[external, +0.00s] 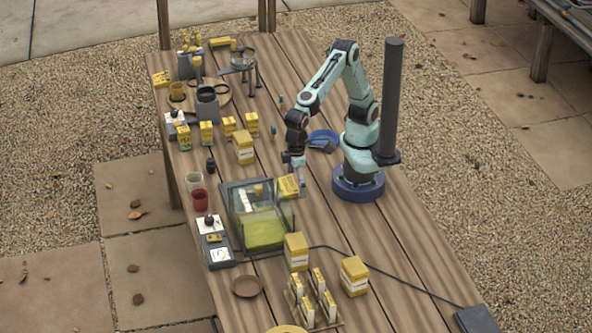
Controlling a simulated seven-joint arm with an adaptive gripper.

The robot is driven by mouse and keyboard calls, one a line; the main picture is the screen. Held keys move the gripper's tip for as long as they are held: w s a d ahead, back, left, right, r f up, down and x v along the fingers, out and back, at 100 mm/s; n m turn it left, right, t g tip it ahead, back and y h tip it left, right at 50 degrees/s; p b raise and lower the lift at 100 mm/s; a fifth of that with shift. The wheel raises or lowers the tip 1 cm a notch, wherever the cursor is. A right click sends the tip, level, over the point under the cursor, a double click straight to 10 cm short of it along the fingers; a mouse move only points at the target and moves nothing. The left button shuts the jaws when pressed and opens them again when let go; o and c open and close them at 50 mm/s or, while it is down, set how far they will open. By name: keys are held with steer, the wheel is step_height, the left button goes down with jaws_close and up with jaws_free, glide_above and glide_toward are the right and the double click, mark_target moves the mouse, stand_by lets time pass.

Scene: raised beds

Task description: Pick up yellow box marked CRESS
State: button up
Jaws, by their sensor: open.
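Several yellow boxes stand on the wooden table, and their lettering is too small to read, so I cannot tell which one is marked CRESS. My gripper (299,181) is open and points down at the middle of the table. A yellow box (287,187) is right beside it, at the back right corner of the glass tank; whether the fingers touch it I cannot tell. Another yellow box with a white band (243,150) stands further back. Two larger yellow boxes (297,252) (354,276) stand toward the front.
The glass tank (262,232) with yellow-green contents stands just left of and in front of my gripper. Small yellow packets (307,312) stand in a rack at the front. A black cable crosses the front right, where the boards are otherwise clear.

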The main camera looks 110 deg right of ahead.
glide_toward(296, 250)
steer(key=d+f, duration=0.1)
steer(key=f, duration=0.3)
steer(key=d+f, duration=0.1)
steer(key=f, duration=0.4)
steer(key=s+d+f, duration=0.1)
steer(key=f, duration=0.3)
steer(key=shift+s+d+f, duration=0.1)
steer(key=shift+d+f, duration=0.15)
steer(key=c, duration=1.2)
